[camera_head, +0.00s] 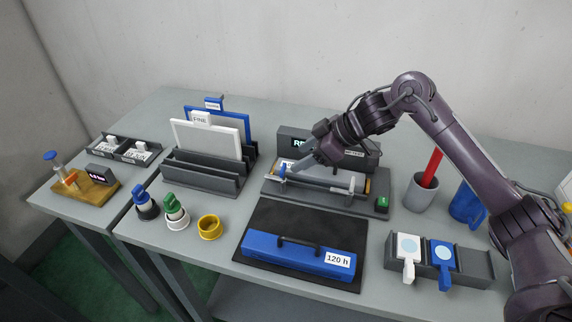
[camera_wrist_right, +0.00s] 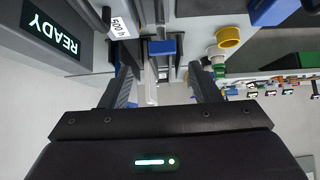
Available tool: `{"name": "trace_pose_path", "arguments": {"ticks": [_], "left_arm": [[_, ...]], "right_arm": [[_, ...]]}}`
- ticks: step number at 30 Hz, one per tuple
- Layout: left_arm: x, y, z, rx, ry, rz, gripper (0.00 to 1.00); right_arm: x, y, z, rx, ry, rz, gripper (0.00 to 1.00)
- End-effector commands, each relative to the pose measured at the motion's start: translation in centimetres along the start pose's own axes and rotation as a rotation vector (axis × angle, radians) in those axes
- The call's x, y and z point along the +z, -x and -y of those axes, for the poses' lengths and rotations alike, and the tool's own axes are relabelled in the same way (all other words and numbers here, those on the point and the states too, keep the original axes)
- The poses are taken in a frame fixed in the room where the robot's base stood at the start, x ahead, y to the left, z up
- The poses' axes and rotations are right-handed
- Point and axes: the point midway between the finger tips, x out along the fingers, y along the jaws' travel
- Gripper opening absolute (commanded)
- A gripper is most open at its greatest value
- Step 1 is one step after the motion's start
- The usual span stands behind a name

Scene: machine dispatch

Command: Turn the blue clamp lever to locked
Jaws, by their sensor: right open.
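The blue clamp lever (camera_head: 283,170) is on the left end of the grey machine (camera_head: 318,197), whose display starts with "RE". In the right wrist view the display reads READY (camera_wrist_right: 52,36). My right gripper (camera_head: 304,161) is above the machine's left part, close to the lever. In the right wrist view a blue block that looks like the lever (camera_wrist_right: 162,47) is between and beyond the two open fingers (camera_wrist_right: 166,78). I cannot tell whether a finger touches it. The right arm hides part of the machine's display. My left gripper is not in view.
A blue case (camera_head: 295,258) marked 120 h lies on a dark mat in front. A rack with panels (camera_head: 205,168) stands left, and a grey cup (camera_head: 421,193) with a red rod stands right. A green button (camera_head: 382,203) is at the machine's front right corner.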

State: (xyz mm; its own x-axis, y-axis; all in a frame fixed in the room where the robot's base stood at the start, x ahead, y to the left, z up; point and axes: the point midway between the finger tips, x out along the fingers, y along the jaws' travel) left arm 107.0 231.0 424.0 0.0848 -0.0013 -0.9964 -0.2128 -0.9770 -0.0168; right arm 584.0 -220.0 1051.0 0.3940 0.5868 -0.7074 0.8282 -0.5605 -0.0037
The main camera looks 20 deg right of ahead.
Motion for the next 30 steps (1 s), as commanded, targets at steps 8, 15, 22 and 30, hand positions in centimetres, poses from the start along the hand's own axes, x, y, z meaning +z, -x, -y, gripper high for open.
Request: {"name": "trace_pose_path", "arguments": {"ticks": [8, 15, 22, 30], "left_arm": [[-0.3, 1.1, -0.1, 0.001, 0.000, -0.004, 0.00], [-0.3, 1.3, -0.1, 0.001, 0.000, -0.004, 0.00], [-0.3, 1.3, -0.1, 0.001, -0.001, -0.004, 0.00], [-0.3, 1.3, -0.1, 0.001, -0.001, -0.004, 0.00]], "right_arm": [[-0.2, -4.4, 0.1, -0.003, -0.001, 0.000, 0.56], [0.0, -6.0, 0.1, 0.000, 0.001, 0.001, 0.56], [0.0, -6.0, 0.1, 0.000, 0.001, 0.001, 0.55], [0.0, -6.0, 0.0, 0.000, 0.001, 0.001, 0.20]]}}
